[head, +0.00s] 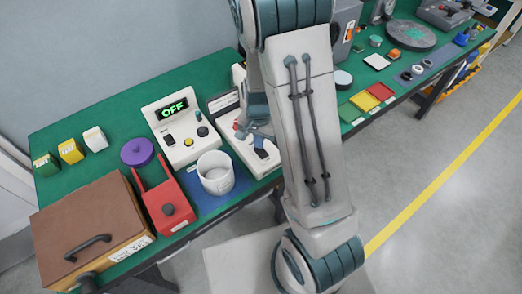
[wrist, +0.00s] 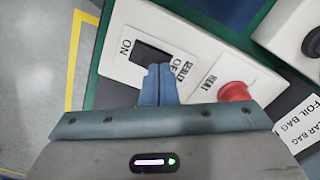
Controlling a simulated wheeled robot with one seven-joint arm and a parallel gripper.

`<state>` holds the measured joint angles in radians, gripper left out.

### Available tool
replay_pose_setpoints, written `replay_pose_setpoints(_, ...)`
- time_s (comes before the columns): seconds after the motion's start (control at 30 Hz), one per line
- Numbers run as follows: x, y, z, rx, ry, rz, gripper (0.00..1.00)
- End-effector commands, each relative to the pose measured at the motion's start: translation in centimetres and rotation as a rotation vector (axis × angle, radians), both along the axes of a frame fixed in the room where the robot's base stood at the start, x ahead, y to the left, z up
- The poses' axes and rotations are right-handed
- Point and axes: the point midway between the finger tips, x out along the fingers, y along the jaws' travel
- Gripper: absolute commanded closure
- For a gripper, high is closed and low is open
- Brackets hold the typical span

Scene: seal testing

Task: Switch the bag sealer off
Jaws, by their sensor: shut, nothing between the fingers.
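The bag sealer (head: 268,159) is a pale box on the green bench, partly hidden behind my arm in the head view. In the wrist view its white panel (wrist: 199,50) carries a black rocker switch (wrist: 148,54) between the labels ON and OFF, beside the word SEALER. A red knob (wrist: 236,92) marked HEAT sits to the right. My gripper (wrist: 161,68) is shut and empty, its fingertips at the OFF end of the switch and covering part of it. I cannot tell whether they touch it or which way the rocker is tilted.
Left of the sealer stand a white cup (head: 215,174) and a control box (head: 180,130) whose display reads OFF. A red device (head: 165,205) and a brown-lidded box (head: 88,228) are farther left.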

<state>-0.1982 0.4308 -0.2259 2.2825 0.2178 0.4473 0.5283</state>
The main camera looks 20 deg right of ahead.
Motion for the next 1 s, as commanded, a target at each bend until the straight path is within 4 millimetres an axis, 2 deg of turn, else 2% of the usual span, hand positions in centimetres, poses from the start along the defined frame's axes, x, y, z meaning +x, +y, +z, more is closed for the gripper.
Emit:
replay_pose_setpoints(0.73,0.0,0.0,-1.2,0.0,0.0,0.0,1.0)
replay_pose_setpoints(1.0,0.0,0.0,-0.1,0.0,0.0,0.0,1.0)
